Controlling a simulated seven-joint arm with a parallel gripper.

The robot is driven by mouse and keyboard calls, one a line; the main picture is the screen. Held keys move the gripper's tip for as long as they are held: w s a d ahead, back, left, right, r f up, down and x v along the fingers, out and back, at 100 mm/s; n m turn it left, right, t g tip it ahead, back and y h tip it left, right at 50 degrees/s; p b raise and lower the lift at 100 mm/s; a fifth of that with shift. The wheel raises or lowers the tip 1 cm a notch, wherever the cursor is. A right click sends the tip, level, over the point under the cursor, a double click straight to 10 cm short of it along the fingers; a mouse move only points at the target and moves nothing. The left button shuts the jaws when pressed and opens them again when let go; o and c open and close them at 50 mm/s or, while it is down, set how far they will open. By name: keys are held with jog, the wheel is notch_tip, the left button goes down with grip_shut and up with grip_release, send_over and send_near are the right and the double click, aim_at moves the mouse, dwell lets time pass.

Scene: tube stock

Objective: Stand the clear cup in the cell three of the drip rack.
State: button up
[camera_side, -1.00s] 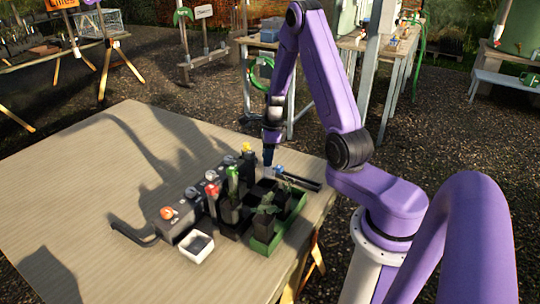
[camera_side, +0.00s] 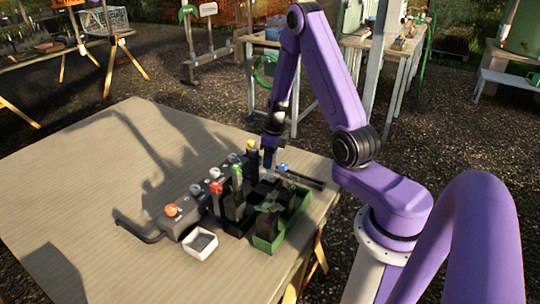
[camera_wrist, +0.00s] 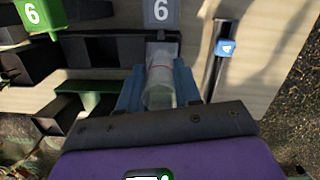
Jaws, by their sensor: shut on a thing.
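My gripper (camera_side: 269,161) points down over the far right end of a cluster of dark cells on the table. In the wrist view its two blue fingers (camera_wrist: 158,90) are shut on the clear cup (camera_wrist: 160,80), one on each side. In the side view the cup shows only as a small pale patch below the fingers. Dark cell walls (camera_wrist: 90,50) lie to the left of the cup in the wrist view. I cannot tell which cell is number three, or whether the cup's base touches anything.
A green tray (camera_side: 266,245) with dark pots stands at front right. A small white box (camera_side: 199,246) sits in front. A blue tag 4 (camera_wrist: 225,47) is right of the cup. The table's left is clear.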

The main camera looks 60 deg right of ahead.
aim_at(270, 172)
jog(key=shift+f, duration=2.85)
jog(key=shift+f, duration=0.35)
jog(key=o, duration=1.1)
jog(key=shift+r, duration=0.15)
jog(key=r, duration=0.5)
jog(key=s+r, duration=0.1)
jog(key=r, duration=0.5)
jog(key=s+r, duration=0.1)
jog(key=r, duration=0.5)
jog(key=shift+d, duration=0.2)
